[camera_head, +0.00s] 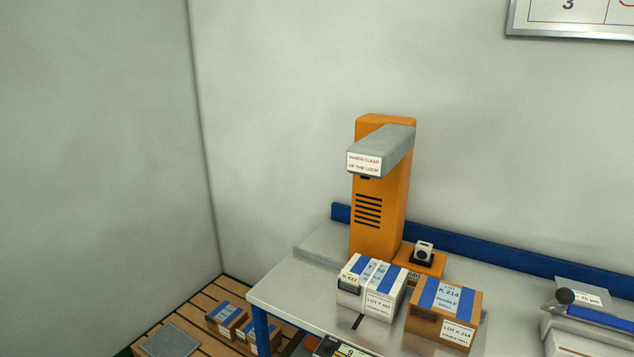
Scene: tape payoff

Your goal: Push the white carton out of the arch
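The white carton (381,304) stands on the grey bench, with blue tape strips and a "LOT T" label. The arch (380,190) is an orange upright with a grey arm (390,146) reaching forward at its top. The carton stands at the foot of the upright, in front of it, roughly below the arm; I cannot tell how far it lies inside the arch. Neither of my grippers is in view.
A brown carton (436,325) labelled "LOT K 214" stands close to the right of the white one. A small orange block with a white-and-black part (423,253) sits behind. Bench surface (278,296) is bare at left. Taped cartons (225,318) lie on a slatted pallet (192,312) below.

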